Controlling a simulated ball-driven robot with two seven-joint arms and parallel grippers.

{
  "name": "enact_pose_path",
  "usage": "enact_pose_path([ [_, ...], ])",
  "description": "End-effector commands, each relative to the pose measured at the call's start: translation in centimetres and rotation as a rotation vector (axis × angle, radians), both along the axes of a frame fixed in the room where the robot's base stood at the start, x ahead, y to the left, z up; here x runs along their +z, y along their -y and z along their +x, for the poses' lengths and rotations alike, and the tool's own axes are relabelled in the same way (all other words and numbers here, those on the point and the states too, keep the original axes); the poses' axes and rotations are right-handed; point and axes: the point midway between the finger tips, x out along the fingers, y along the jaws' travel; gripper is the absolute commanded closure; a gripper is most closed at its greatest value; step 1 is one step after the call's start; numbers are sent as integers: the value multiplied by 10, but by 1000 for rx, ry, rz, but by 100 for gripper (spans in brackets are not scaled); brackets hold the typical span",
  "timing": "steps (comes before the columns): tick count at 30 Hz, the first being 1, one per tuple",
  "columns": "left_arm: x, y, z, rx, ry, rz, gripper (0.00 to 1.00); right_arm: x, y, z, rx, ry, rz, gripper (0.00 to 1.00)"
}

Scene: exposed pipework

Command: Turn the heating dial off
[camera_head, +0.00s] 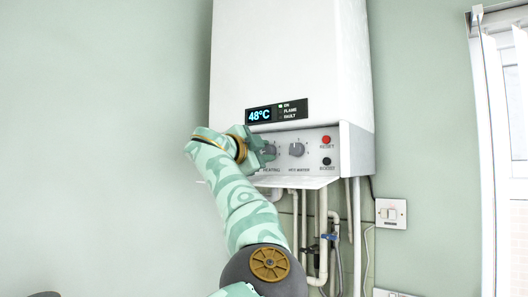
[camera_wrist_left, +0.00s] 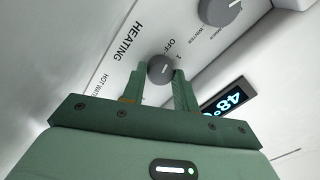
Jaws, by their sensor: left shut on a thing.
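The heating dial (camera_wrist_left: 160,67) is a small round grey knob on the boiler's front panel, with the words HEATING and OFF printed beside it in the left wrist view. A short pale mark shows on its face; I cannot tell which setting it points at. My left gripper (camera_wrist_left: 161,80) is shut on the dial, one green finger on each side. In the head view my left gripper (camera_head: 264,151) is at the panel and covers most of the dial. My right gripper is in neither view.
The white boiler (camera_head: 290,55) has a display (camera_head: 260,115) reading 48°C. The hot water dial (camera_head: 297,149) is just right of my gripper, then a red reset button (camera_head: 326,140) and a black button (camera_head: 326,161). Pipes (camera_head: 323,230) run below an open flap (camera_head: 295,182).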

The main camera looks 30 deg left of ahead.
Motion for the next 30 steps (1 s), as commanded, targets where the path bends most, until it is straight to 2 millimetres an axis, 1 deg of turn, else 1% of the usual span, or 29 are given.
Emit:
enact_pose_path([
  [1,-3,-1,1,2,-5,-1,93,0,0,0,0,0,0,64],
  [6,-3,-1,1,2,-5,-1,93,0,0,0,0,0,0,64],
  [7,-3,-1,1,2,-5,-1,68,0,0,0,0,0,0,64],
  [8,-3,-1,1,2,-5,-1,59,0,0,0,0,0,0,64],
  [9,-3,-1,1,1,-5,-1,49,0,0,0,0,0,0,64],
  [17,-2,0,0,1,-3,0,49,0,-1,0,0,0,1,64],
  [20,-3,-1,-4,1,-2,1,49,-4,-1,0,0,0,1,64],
  [23,-5,-2,-18,2,-1,2,49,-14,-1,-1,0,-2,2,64],
  [26,-8,-3,-40,4,1,1,49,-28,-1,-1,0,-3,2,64],
  [30,-11,-5,-80,4,1,0,49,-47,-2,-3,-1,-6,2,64],
])
